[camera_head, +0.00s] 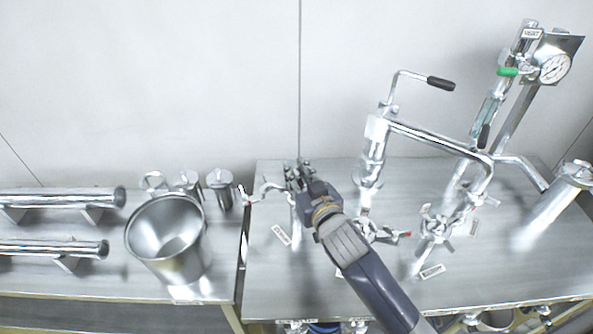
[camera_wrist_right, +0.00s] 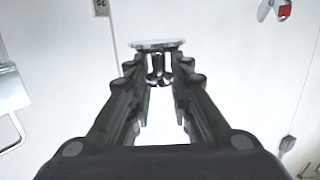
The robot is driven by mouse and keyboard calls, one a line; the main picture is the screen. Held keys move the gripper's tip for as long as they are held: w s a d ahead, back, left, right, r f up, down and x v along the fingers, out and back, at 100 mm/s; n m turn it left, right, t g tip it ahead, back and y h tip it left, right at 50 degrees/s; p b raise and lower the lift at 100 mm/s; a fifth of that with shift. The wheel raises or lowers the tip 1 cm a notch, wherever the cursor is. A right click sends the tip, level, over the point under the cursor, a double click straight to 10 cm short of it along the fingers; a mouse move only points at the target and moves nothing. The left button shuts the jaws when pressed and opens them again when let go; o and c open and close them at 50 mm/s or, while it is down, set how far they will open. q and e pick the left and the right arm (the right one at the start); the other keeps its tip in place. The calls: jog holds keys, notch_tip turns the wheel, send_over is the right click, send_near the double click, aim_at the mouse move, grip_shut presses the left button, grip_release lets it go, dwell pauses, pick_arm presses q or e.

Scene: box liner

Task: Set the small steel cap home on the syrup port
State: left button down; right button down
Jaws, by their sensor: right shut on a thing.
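My right gripper (camera_head: 303,172) reaches over the steel table from below and is shut on the small steel cap. In the right wrist view the cap (camera_wrist_right: 157,44) shows as a flat disc just beyond the fingertips, its looped handle between the fingers (camera_wrist_right: 158,68). In the head view the cap is mostly hidden by the gripper. My left gripper is out of view.
More ports with clamps (camera_head: 435,228) stand to the right, with tall pipework (camera_head: 440,136) and a gauge (camera_head: 554,68) behind. On the left table are a steel bucket (camera_head: 168,240), several small steel pieces (camera_head: 220,188) and horizontal pipes (camera_head: 55,248).

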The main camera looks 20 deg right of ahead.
notch_tip(320, 180, down, 2)
jog(key=shift+w+f+b, duration=0.1)
jog(key=shift+w+b, duration=0.05)
jog(key=shift+b, duration=0.6)
jog(key=shift+f+b, duration=0.9)
jog(key=shift+b, duration=0.05)
jog(key=shift+f, duration=0.45)
jog(key=shift+f+b, duration=0.3)
jog(key=c, duration=1.4)
grip_release()
jog(key=shift+o, duration=0.2)
jog(key=s+r, duration=0.1)
jog(key=s, duration=1.1)
jog(key=shift+d+r, duration=0.35)
jog(key=shift+d, duration=0.1)
